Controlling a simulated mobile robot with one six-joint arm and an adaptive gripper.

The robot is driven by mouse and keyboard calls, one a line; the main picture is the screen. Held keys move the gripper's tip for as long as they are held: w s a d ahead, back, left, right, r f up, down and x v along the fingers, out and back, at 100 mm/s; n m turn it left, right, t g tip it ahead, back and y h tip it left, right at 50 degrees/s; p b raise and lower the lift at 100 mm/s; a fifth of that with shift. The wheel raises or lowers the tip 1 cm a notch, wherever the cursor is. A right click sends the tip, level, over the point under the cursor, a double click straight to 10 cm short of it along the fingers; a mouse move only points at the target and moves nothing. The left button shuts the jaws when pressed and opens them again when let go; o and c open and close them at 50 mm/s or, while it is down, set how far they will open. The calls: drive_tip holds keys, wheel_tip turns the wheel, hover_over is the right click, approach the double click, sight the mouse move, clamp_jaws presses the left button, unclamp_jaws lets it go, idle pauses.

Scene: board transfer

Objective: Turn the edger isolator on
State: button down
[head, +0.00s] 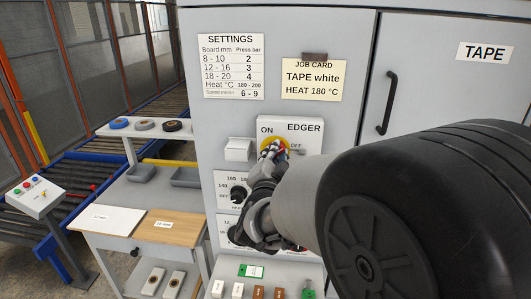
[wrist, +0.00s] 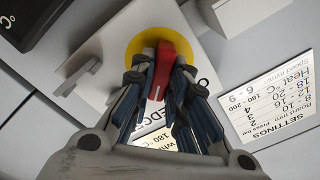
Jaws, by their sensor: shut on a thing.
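The edger isolator is a red handle (wrist: 165,62) on a round yellow disc (wrist: 143,40), set in a white plate marked EDGER. My gripper (head: 270,153) is at the disc in the head view and hides most of the handle. In the wrist view my gripper (wrist: 160,88) has its fingers on both sides of the red handle, shut on it. The handle's exact angle against the ON and OFF marks is hard to tell.
A white box (head: 238,150) sits left of the isolator plate, with a dial (head: 237,193) below. A small grey tab (wrist: 80,76) stands out from the plate. A job card (head: 314,80) and settings sheet (head: 231,67) hang above. A bench (head: 130,192) stands at left.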

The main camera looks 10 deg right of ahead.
drive_tip(key=n+p, duration=0.1)
drive_tip(key=n, duration=0.8)
drive_tip(key=shift+a+r, duration=0.1)
drive_tip(key=shift+a, duration=0.05)
drive_tip(key=shift+n+p, duration=0.3)
drive_tip(key=shift+n, duration=0.1)
drive_tip(key=c, duration=1.6)
unclamp_jaws()
drive_tip(key=shift+o, duration=0.2)
drive_tip(key=v, duration=1.2)
